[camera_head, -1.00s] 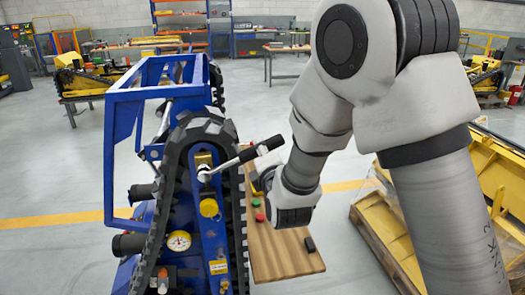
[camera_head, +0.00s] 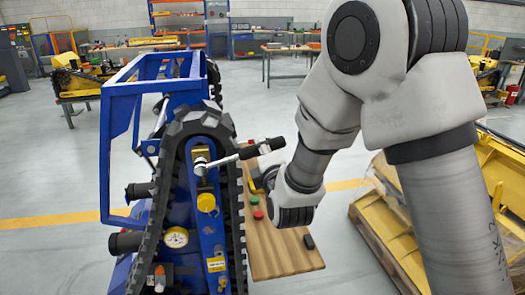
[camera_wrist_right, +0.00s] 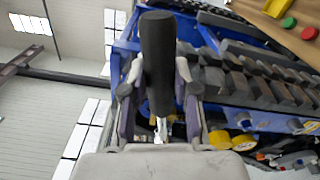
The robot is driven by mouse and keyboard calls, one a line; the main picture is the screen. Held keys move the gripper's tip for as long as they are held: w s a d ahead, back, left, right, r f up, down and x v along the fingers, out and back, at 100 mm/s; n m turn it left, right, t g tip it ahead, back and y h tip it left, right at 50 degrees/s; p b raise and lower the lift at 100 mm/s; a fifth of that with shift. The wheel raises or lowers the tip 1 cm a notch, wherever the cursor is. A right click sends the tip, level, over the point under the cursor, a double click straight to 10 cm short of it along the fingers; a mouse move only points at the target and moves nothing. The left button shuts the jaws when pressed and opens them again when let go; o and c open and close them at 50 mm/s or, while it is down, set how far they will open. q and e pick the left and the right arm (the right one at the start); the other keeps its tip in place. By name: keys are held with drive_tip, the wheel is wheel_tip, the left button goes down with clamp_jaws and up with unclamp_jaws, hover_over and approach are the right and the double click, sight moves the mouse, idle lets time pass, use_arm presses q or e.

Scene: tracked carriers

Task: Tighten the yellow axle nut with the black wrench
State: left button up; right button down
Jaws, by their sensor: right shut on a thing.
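The black wrench (camera_head: 262,148) has a dark handle and a silver shaft. The wrench head covers that spot, so I cannot tell the yellow axle nut apart there. A round yellow cap (camera_head: 206,202) is just below. My right gripper (camera_wrist_right: 156,82) is shut on the wrench's dark handle, which stands between its fingers in the right wrist view. My left gripper is not in view.
A wooden board (camera_head: 285,250) with green, red and black items lies right of the track (camera_head: 238,215). A gauge (camera_head: 176,237) is low on the carrier. A yellow part on a pallet (camera_head: 375,235) stands at the right.

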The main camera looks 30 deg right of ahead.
drive_tip(key=shift+d+f+m+b, duration=0.15)
drive_tip(key=shift+f+m+b, duration=0.2)
drive_tip(key=shift+f, duration=0.2)
drive_tip(key=shift+f+m+b, duration=0.25)
drive_tip(key=shift+f+b, duration=0.1)
drive_tip(key=shift+b, duration=0.1)
drive_tip(key=shift+d+f+m+b, duration=0.1)
drive_tip(key=shift+f+m+b, duration=0.2)
drive_tip(key=shift+f+b, duration=0.1)
drive_tip(key=shift+f+m+b, duration=0.6)
drive_tip(key=shift+f+b, duration=0.15)
drive_tip(key=shift+b, duration=0.15)
